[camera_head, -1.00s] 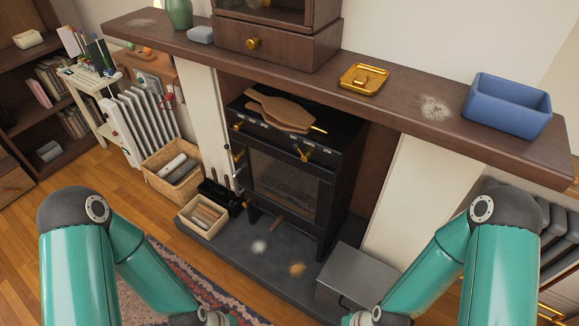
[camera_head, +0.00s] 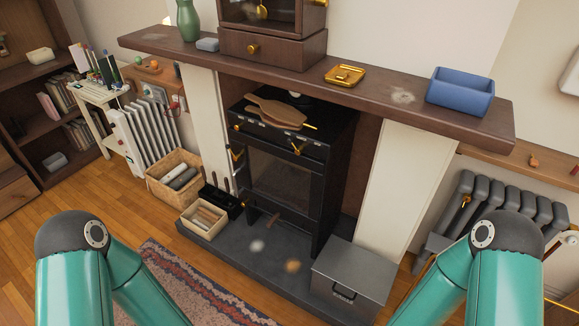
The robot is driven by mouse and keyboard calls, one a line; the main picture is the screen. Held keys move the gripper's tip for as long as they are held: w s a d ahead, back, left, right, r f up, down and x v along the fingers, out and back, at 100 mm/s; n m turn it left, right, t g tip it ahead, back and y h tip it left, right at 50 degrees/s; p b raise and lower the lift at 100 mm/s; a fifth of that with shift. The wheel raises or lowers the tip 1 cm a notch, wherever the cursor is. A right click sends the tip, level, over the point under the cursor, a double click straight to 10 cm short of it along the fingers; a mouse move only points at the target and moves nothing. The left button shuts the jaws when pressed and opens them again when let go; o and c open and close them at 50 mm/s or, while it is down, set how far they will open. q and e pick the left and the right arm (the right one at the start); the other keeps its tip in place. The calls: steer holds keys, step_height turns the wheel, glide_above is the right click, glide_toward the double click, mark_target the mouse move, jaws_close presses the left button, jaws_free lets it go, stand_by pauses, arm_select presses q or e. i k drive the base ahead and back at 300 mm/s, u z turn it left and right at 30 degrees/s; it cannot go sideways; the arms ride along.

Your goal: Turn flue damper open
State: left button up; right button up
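The black stove (camera_head: 285,175) stands in the fireplace. Brass handles show along its upper front: a right one (camera_head: 298,148) and a smaller left one (camera_head: 237,127). Another brass handle (camera_head: 237,153) is at the left edge of its door. Small pale labels sit near the upper handles, too small to read, so I cannot tell which is the flue damper or how it is set. My two arms enter at the lower left and lower right and leave through the bottom edge. Both grippers are out of view, and the arms are well apart from the stove.
A grey metal box (camera_head: 352,280) stands right of the stove on the dark hearth (camera_head: 215,243). Baskets (camera_head: 173,178) stand to the left. The mantel (camera_head: 300,80) overhangs the stove. A patterned rug (camera_head: 185,285) lies in front.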

mark_target(298, 151)
steer(key=z, duration=0.15)
steer(key=i, duration=0.6)
steer(key=u, duration=0.25)
steer(key=k, duration=0.5)
steer(key=z, duration=0.6)
steer(key=i, duration=0.1)
steer(key=u, duration=2.35)
steer(key=i, duration=0.25)
steer(key=u, duration=0.1)
steer(key=i, duration=0.55)
steer(key=z, duration=2.95)
steer(key=k, duration=0.1)
steer(key=u, duration=1.35)
